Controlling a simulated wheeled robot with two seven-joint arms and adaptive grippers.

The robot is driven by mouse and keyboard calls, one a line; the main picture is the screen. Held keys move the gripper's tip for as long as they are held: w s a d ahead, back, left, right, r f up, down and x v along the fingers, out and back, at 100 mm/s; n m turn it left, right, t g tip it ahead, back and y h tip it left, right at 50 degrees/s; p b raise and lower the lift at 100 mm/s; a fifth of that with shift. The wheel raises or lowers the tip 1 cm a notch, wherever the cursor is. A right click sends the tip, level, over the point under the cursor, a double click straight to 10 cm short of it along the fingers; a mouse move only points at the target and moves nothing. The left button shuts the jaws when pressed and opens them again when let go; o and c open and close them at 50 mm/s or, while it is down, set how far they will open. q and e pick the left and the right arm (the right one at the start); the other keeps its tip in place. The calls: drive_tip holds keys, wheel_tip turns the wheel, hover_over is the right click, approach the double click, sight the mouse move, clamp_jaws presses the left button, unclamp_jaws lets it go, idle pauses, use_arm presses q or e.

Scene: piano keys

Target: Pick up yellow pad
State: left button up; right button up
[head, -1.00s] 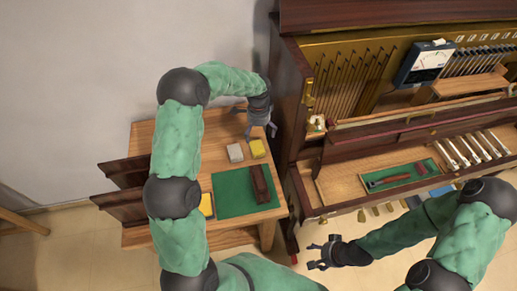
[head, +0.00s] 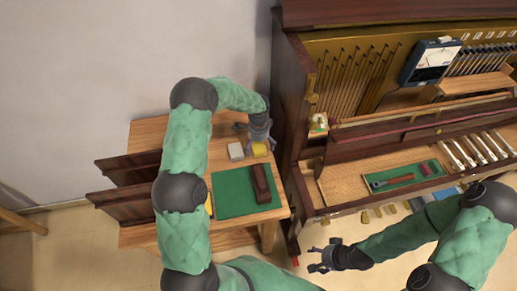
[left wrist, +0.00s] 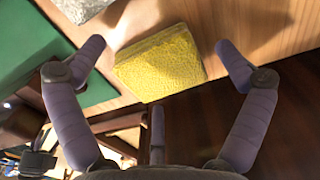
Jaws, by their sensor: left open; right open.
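The yellow pad (head: 260,149) lies on the wooden side table, near its right edge by the piano. In the left wrist view the pad (left wrist: 160,62) is a rough yellow block, between and beyond the spread fingers. My left gripper (head: 257,136) is open at the pad, partly covering its far side in the head view. In the wrist view its fingers (left wrist: 158,60) stand on either side of the pad, with nothing held; whether they touch it I cannot tell. My right gripper (head: 322,257) is open and empty, low in front of the piano.
A grey-white block (head: 236,151) lies left of the pad. A green mat (head: 230,196) with a brown wooden block (head: 262,184) is nearer. The open piano (head: 300,120) stands close on the right. Another yellow item (head: 209,204) is mostly hidden by my left arm.

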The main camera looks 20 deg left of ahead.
use_arm(q)
drive_tip(key=shift+r, duration=0.1)
drive_tip(key=shift+c, duration=0.3)
drive_tip(key=c, duration=1.1)
drive_tip(key=shift+r, duration=0.1)
drive_tip(key=shift+r+p, duration=0.3)
drive_tip(key=shift+r, duration=0.3)
drive_tip(key=s+d+r+p, duration=0.1)
drive_tip(key=s+r, duration=0.2)
drive_tip(key=s+d+r+p, duration=0.1)
drive_tip(key=s+d+r, duration=0.1)
drive_tip(key=s+r, duration=0.2)
drive_tip(key=s+d+r+p, duration=0.1)
drive_tip(key=s+r, duration=0.3)
drive_tip(key=shift+s+d, duration=0.25)
drive_tip(key=shift+d, duration=0.1)
drive_tip(key=shift+s+d+r+p, duration=0.15)
drive_tip(key=shift+s, duration=0.25)
drive_tip(key=shift+s+d+r+p, duration=0.15)
drive_tip(key=shift+s, duration=0.2)
